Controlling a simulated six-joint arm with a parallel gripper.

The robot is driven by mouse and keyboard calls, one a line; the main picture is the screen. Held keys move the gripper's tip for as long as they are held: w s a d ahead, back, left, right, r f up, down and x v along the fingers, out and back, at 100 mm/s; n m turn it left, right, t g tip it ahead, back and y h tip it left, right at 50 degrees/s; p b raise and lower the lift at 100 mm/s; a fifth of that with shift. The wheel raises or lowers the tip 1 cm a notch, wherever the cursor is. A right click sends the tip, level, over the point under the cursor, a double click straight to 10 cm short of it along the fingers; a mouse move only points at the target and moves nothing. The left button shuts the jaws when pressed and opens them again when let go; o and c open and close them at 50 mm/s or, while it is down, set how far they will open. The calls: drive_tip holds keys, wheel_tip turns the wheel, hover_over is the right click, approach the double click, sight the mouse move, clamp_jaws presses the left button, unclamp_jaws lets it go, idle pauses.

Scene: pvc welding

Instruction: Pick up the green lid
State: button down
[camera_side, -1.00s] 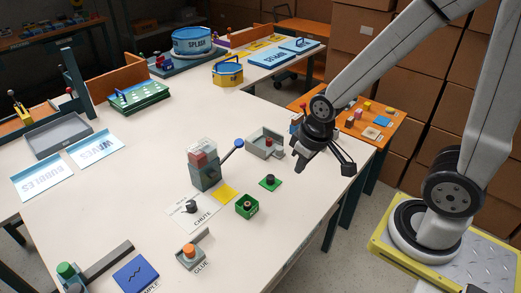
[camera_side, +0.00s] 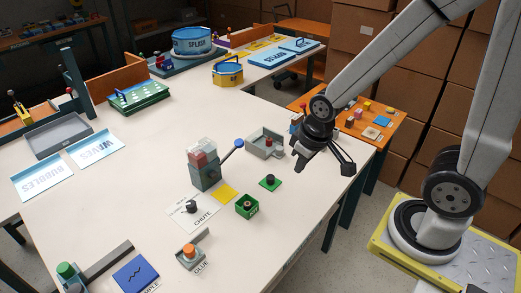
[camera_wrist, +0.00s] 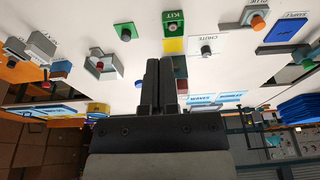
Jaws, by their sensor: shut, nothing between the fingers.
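The green lid (camera_side: 270,182) is a flat green square with a black knob, lying on the white table. It also shows at the upper left of the wrist view (camera_wrist: 126,32), left of the open green box. That green box (camera_side: 247,207) stands just in front of and left of the lid in the side view; in the wrist view (camera_wrist: 173,22) its side reads KIT. My gripper (camera_side: 299,168) hangs above the table, up and right of the lid in the side view and apart from it. In the wrist view its fingers (camera_wrist: 160,62) are together and empty.
A grey tray (camera_side: 264,152) with a red knob sits behind the lid. A grey dispenser (camera_side: 205,175) with a clear top and blue-ended lever, a yellow square (camera_side: 224,192) and the CHUTE plate (camera_side: 193,213) lie left. The table right of the lid is clear.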

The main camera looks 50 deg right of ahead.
idle(0.4)
drive_tip(key=shift+c, duration=1.1)
unclamp_jaws()
drive_tip(key=m+g, duration=0.3)
drive_tip(key=m, duration=1.7)
hover_over(270, 177)
drive_tip(key=f, duration=1.5)
drive_tip(key=shift+s+a+f, duration=0.15)
drive_tip(key=shift+a+f, duration=0.05)
drive_tip(key=shift+d+f+m, duration=0.15)
drive_tip(key=shift+f+m, duration=0.15)
drive_tip(key=shift+m, duration=0.2)
drive_tip(key=shift+f, duration=1.3)
drive_tip(key=shift+f, duration=0.1)
